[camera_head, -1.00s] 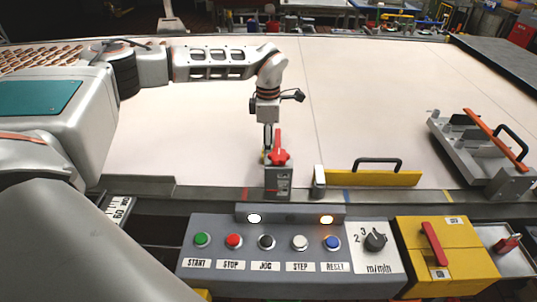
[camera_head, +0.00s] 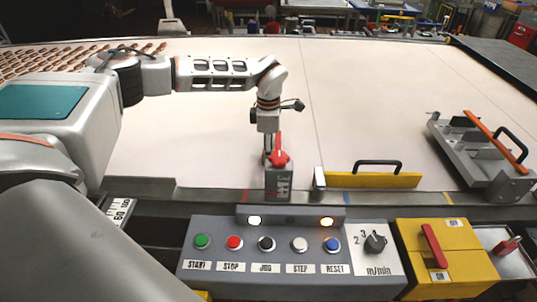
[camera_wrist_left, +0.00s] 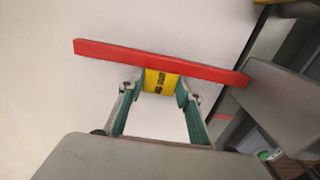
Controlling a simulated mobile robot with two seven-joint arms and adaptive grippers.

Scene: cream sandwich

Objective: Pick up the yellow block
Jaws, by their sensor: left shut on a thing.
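The yellow block (camera_wrist_left: 160,80) with dark print sits between my left fingertips in the left wrist view, partly covered by a red bar. My left gripper (camera_wrist_left: 161,88) is shut on it, with the teal-edged fingers at its two sides. In the head view the left gripper (camera_head: 268,155) points down, just behind the red lever (camera_head: 279,152) on a small grey box (camera_head: 279,184) at the belt's near edge. The block is hidden or too small to tell there. I cannot tell whether it is lifted. My right gripper is out of view.
A yellow bar with a black handle (camera_head: 374,180) lies right of the grey box. A metal fixture with an orange bar (camera_head: 495,142) stands further right. A button panel (camera_head: 290,255) and yellow box (camera_head: 445,255) are in front. The cream belt (camera_head: 390,100) is mostly clear.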

